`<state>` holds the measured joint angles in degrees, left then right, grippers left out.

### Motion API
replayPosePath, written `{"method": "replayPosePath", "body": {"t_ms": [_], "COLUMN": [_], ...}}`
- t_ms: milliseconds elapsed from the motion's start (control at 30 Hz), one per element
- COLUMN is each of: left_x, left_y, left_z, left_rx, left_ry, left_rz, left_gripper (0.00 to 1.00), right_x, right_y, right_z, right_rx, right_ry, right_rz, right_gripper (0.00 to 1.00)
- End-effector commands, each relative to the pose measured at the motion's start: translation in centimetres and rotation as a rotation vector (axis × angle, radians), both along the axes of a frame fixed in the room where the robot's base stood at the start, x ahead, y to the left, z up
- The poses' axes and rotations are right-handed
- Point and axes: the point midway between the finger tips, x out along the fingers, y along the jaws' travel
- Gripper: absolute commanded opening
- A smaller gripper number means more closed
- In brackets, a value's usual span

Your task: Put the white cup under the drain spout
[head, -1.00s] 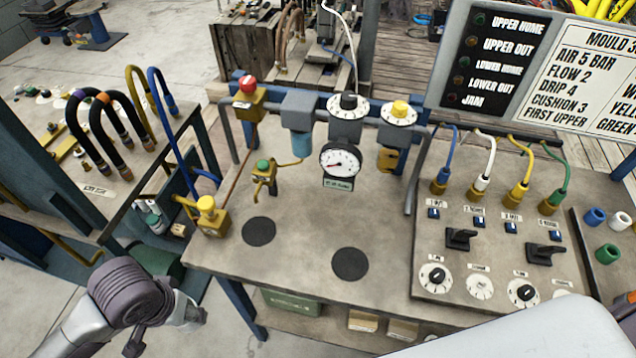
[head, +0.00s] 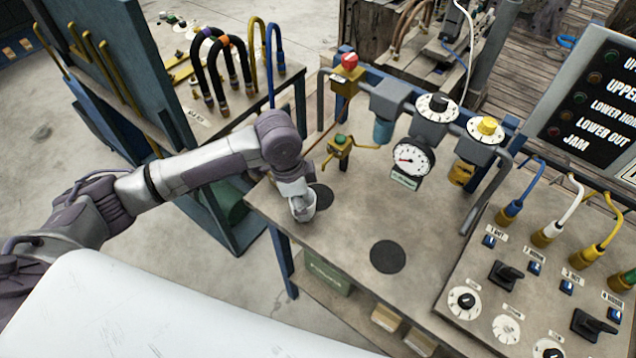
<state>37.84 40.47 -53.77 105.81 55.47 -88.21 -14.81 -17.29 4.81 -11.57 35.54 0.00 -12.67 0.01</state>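My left gripper (head: 298,198) is over the front left edge of the worktop, beside the left black disc (head: 320,196). A small pale, cup-like shape (head: 304,210) shows at its end and may be the white cup. My wrist hides the fingers, so I cannot tell whether they are closed on it. A yellow valve with a green knob (head: 340,143) stands behind the disc and looks like the drain spout. My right gripper is not in view.
A pressure gauge (head: 410,160) and blue bowl (head: 383,131) hang on the pipe rail behind. A second black disc (head: 387,257) lies on the clear middle worktop. A switch panel (head: 483,290) fills the right. A hose bench stands at the left.

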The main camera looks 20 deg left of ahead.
Motion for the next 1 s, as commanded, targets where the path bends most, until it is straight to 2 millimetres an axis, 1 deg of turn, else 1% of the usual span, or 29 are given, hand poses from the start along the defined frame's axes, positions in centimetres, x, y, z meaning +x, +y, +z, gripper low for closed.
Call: {"method": "replayPosePath", "body": {"t_ms": [33,100,267,467,600,733,967,1000], "left_x": [0.9,1.5,2.7,5.9,5.7,5.7,5.7,5.7], "left_y": [-0.3,-0.6,-1.0,-2.2,-2.0,-2.0,-2.0,-2.0], "left_z": [0.2,0.1,0.1,0.2,-1.4,-1.6,-1.8,-1.8], "left_rx": [-0.001,-0.001,-0.001,-0.001,0.003,0.001,0.000,0.000], "left_ry": [-0.001,0.000,-0.002,-0.001,0.001,-0.002,-0.001,-0.001], "left_rz": [0.002,0.002,0.001,0.002,0.001,0.000,0.001,0.001], "left_gripper": [0.29,0.29,0.29,0.29,0.29,0.29,0.29,0.62], "right_x": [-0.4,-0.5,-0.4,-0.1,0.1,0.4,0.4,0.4], "right_y": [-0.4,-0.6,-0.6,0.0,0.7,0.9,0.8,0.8], "right_z": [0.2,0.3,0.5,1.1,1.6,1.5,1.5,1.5], "right_rx": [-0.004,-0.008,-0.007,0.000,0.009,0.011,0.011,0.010], "right_ry": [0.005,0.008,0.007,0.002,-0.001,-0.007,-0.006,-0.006], "right_rz": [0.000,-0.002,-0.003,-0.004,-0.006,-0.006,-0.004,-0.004], "right_gripper": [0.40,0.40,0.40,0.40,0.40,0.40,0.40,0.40]}}
